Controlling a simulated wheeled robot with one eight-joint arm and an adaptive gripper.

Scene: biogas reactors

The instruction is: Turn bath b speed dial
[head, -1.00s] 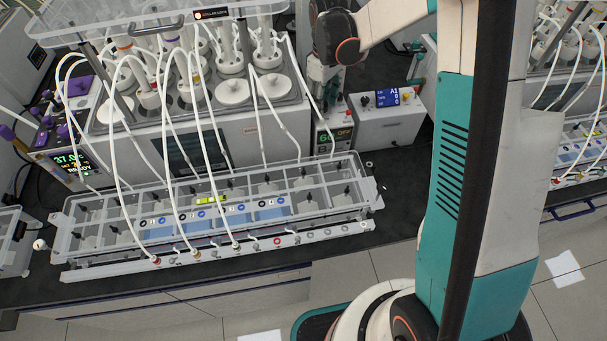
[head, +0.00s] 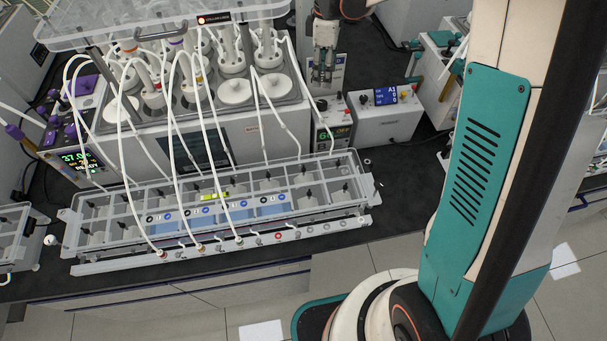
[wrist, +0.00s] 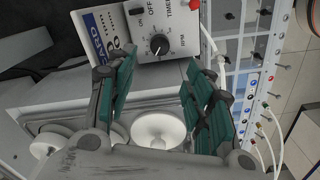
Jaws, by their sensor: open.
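A round black dial (wrist: 159,45) with a scale and "RPM" lettering sits on a pale control panel (wrist: 182,22) at the top of the wrist view. The panel also carries ON, OFF and TIMER markings. I cannot read which bath it belongs to. My gripper (wrist: 162,66) is open and empty, its green-padded fingers either side of and just below the dial in the picture; contact does not show. In the head view my gripper (head: 322,78) points down at the back of the bench, behind the small display unit (head: 335,133).
A water bath with white lids (head: 234,91) and tubes stands left of my gripper. A white box with a blue display (head: 385,112) stands at right. A clear compartment tray (head: 330,162) lies in front. Dark bench (head: 410,190) is bare at right.

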